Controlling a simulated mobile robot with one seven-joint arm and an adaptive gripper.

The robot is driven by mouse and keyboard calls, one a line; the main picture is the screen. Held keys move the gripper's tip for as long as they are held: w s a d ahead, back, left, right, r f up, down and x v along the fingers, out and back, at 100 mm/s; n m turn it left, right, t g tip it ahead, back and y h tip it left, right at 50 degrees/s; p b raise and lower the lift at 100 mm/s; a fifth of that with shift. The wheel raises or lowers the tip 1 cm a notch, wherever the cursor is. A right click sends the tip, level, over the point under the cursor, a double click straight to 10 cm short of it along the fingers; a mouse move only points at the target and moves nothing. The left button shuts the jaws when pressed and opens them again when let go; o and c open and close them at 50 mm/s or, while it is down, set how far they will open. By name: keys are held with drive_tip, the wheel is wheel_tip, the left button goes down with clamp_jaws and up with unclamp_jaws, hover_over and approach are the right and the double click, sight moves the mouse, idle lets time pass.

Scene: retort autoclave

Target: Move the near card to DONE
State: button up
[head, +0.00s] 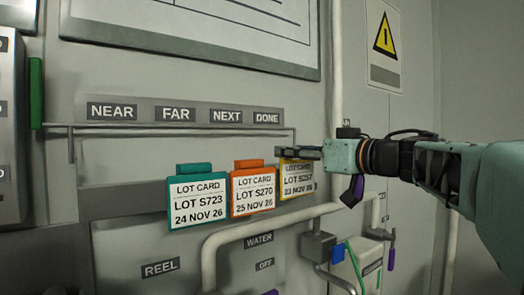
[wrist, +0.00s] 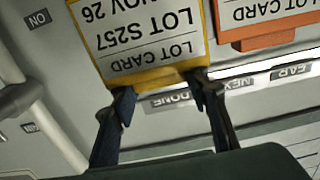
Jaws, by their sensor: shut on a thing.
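A yellow lot card (head: 297,182), LOT S257, is at the right end of a row of cards in the head view. It shows upside down in the wrist view (wrist: 145,35). My gripper (head: 312,153) is shut on its top edge; the fingers (wrist: 162,88) also show in the wrist view. The DONE label (head: 267,118) is above and left of this card. The NEAR label (head: 112,111) is at the far left, with no card straight below it. I cannot tell whether the yellow card touches the rail (head: 180,129).
A teal card (head: 196,204), LOT S723, and an orange card (head: 253,192), LOT S270, hang left of the yellow one. FAR (head: 176,114) and NEXT (head: 226,116) labels sit between NEAR and DONE. A pipe (head: 250,229) curves below the cards.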

drive_tip(key=shift+f, duration=0.7)
drive_tip(key=o, duration=1.3)
wheel_tip(320, 180, up, 10)
drive_tip(key=shift+d, duration=0.1)
